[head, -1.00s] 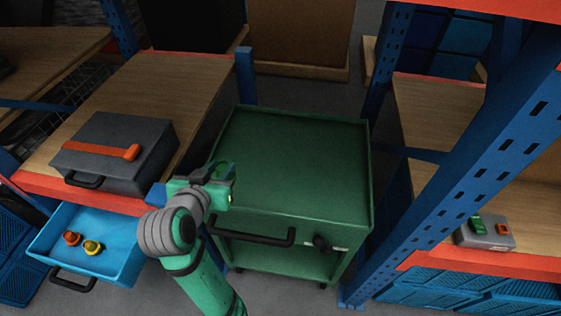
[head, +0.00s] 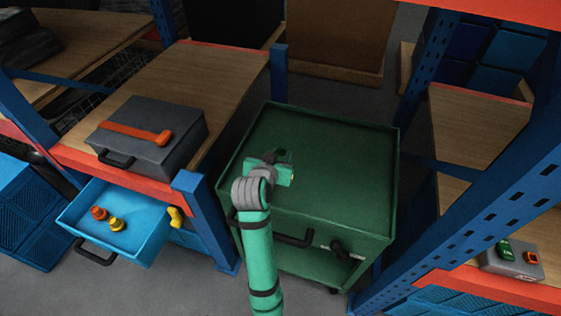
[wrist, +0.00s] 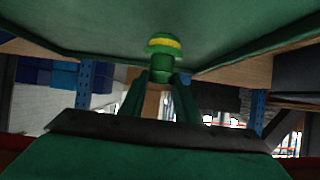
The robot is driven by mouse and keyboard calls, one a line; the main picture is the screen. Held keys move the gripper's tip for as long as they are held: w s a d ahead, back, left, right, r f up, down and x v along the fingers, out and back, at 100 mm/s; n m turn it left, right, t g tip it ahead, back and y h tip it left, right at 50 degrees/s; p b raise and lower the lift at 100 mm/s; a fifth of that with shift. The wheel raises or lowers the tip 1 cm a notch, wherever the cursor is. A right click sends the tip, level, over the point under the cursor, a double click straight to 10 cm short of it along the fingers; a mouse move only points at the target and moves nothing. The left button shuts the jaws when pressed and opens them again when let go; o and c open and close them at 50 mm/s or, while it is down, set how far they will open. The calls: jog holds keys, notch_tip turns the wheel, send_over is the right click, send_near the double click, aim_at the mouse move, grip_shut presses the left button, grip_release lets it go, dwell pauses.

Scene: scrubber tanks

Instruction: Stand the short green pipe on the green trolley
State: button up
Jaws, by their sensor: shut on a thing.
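The green trolley (head: 345,165) stands between the two racks, and its flat top with a low rim is bare apart from what my gripper holds. My gripper (head: 284,160) is over the left part of that top, with the arm reaching in from the front. In the wrist view my gripper (wrist: 163,84) is shut on the short green pipe (wrist: 163,57), a green piece with a wider flanged end and a yellow band. The trolley's green surface fills the top of that view behind the pipe. I cannot tell whether the pipe touches it.
A grey case (head: 150,135) with an orange strip lies on the left shelf. Below it, an open blue drawer (head: 140,247) holds orange and yellow fittings. A grey box (head: 512,264) with green and red parts sits on the right shelf. Blue rack posts flank the trolley.

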jog(key=shift+w+d+f, duration=0.1)
jog(key=shift+f, duration=1.6)
jog(key=shift+f, duration=0.15)
jog(key=o, duration=1)
jog(key=shift+o, duration=0.2)
